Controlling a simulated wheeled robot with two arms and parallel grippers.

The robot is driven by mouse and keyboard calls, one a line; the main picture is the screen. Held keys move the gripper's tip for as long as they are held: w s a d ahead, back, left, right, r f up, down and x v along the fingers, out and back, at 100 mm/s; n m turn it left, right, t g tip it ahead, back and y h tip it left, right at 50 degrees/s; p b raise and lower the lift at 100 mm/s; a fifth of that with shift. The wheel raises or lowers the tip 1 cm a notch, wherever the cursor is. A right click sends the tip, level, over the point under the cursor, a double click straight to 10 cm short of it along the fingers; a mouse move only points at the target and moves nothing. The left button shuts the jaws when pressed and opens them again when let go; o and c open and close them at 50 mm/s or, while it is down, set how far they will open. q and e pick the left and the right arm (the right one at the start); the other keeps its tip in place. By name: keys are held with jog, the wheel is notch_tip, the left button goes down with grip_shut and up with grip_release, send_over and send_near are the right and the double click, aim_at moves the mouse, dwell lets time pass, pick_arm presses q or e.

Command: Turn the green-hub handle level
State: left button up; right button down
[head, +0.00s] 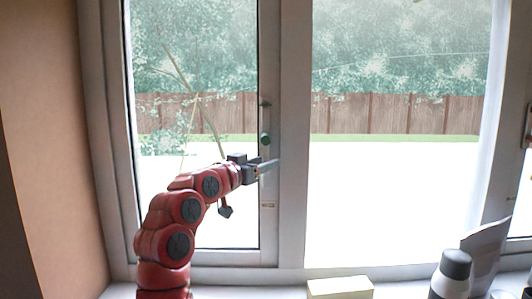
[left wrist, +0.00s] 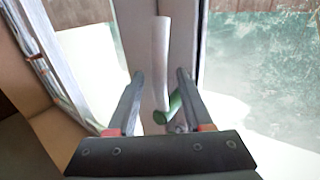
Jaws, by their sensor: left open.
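The green-hub handle (head: 265,139) is on the left window's right-hand frame. In the left wrist view the pale lever (left wrist: 160,62) and the green hub (left wrist: 174,104) show between my fingers in the picture. My left gripper (head: 272,166) is open, just below the hub in the head view. Its two fingers appear on either side of the handle in the wrist view (left wrist: 160,74). I cannot tell whether either finger touches it. My right gripper is not in view.
A cream block (head: 340,288), a dark-capped bottle (head: 452,275) and a grey upright item (head: 486,255) stand along the sill at the lower right. A white post (head: 293,200) rises right of the handle. Part of another fitting shows at the right edge.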

pick_arm(q)
jog(key=shift+w+d+f, duration=0.1)
jog(key=shift+w+d, duration=0.3)
jog(key=shift+w, duration=0.2)
grip_shut()
dwell(1.1)
